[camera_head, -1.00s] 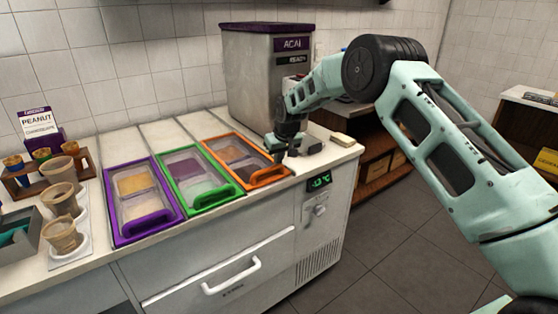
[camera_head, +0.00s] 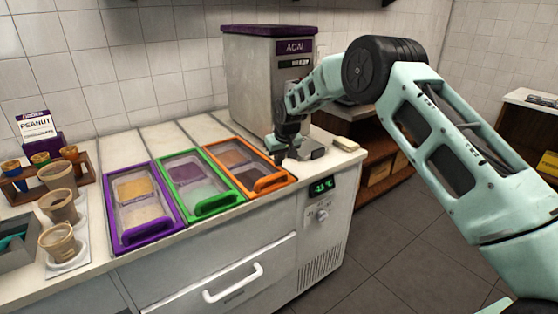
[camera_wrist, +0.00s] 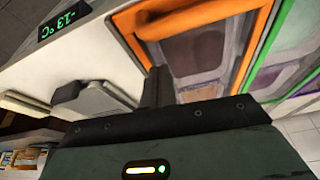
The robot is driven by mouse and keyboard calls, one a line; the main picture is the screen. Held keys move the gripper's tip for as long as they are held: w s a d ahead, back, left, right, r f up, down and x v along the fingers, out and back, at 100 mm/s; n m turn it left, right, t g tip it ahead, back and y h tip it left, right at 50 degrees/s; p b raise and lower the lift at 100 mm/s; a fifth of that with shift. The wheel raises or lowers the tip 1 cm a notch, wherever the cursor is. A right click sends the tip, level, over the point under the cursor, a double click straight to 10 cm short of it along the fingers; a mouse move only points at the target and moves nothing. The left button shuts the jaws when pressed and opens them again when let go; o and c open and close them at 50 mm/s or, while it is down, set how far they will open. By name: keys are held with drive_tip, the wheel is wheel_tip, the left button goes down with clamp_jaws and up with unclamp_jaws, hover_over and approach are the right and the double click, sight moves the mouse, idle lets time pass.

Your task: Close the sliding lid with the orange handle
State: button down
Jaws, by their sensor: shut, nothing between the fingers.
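The sliding lid with the orange handle (camera_head: 272,184) is the rightmost of the framed lids in the counter top. Its orange handle sits at the front end of the orange frame (camera_head: 215,151), and dark and brownish contents show through the panes. In the wrist view the orange handle (camera_wrist: 200,18) is at the top, beyond my fingers. My gripper (camera_head: 281,160) points down at the right edge of the orange frame, and the head view does not settle whether it touches. It is shut and empty; in the wrist view its dark fingers (camera_wrist: 156,86) stand together beside the frame.
Green (camera_head: 217,206) and purple (camera_head: 147,233) framed lids lie to the left. The acai machine (camera_head: 250,80) stands behind my gripper. A grey box-like item (camera_head: 312,151) is on the counter just right of it. Cups (camera_head: 58,205) stand far left.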

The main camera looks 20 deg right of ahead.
drive_tip(key=w+a+b+v, duration=0.1)
drive_tip(key=b+v, duration=0.1)
drive_tip(key=v, duration=0.8)
drive_tip(key=s+a+r+n+g, duration=0.1)
drive_tip(key=s+a, duration=0.3)
drive_tip(key=s, duration=0.4)
drive_tip(key=s+a+r+n+y, duration=0.1)
drive_tip(key=s+a+r, duration=0.1)
drive_tip(key=s+a, duration=0.4)
drive_tip(key=s+a+r+n+g, duration=0.1)
drive_tip(key=s+a, duration=0.2)
drive_tip(key=s, duration=0.6)
drive_tip(key=s+d+f+n+g, duration=0.1)
drive_tip(key=s, duration=1.3)
drive_tip(key=s+d+f+n+g+h, duration=0.1)
drive_tip(key=s+f, duration=0.1)
drive_tip(key=s, duration=1.2)
drive_tip(key=shift+d, duration=0.4)
